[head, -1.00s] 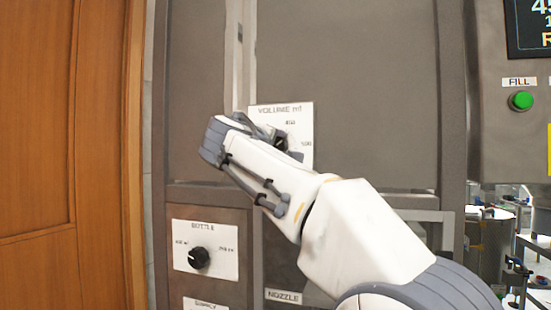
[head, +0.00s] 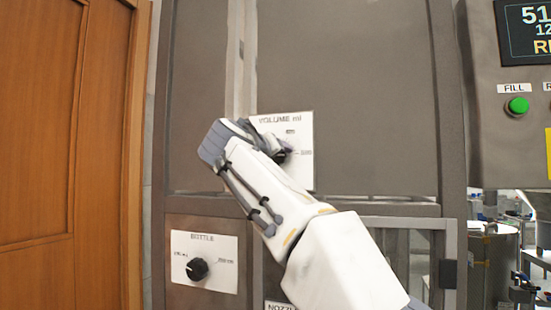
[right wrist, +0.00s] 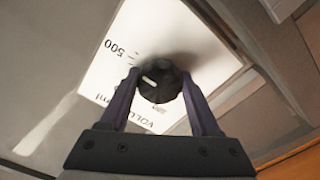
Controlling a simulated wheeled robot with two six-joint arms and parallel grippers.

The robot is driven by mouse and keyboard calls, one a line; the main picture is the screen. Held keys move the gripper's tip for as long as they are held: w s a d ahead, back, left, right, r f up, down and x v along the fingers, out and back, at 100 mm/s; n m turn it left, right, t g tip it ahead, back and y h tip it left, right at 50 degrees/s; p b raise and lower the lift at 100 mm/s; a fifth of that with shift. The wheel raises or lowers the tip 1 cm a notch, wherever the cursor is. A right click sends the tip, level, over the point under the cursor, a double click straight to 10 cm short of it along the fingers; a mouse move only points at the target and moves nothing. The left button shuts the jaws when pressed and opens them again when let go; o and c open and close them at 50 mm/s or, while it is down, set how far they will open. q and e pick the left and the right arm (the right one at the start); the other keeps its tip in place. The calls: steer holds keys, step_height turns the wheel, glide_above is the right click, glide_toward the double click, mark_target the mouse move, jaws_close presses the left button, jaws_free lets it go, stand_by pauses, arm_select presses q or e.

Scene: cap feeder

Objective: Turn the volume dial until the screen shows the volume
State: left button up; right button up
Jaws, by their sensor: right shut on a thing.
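The black volume dial (right wrist: 160,80) sits on a white plate (right wrist: 112,30) marked VOLUME ml, on the grey machine front. My right gripper (right wrist: 158,92) is shut on the dial, one finger on each side of it. In the head view the white plate (head: 300,125) shows, and my right gripper (head: 275,140) covers most of the dial. The screen (head: 525,35) at the top right is cut by the picture edge; its top line begins with 51, and a line below begins with 12. My left gripper is not in view.
A black bottle dial (head: 197,269) sits on a plate at the lower left. A green FILL button (head: 517,106) is under the screen. A wooden door (head: 65,150) stands at the left. Bottling equipment (head: 500,250) shows at the lower right.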

steer(key=shift+f, duration=0.15)
steer(key=o, duration=1.4)
steer(key=shift+b+v, duration=1.8)
steer(key=shift+v, duration=3.45)
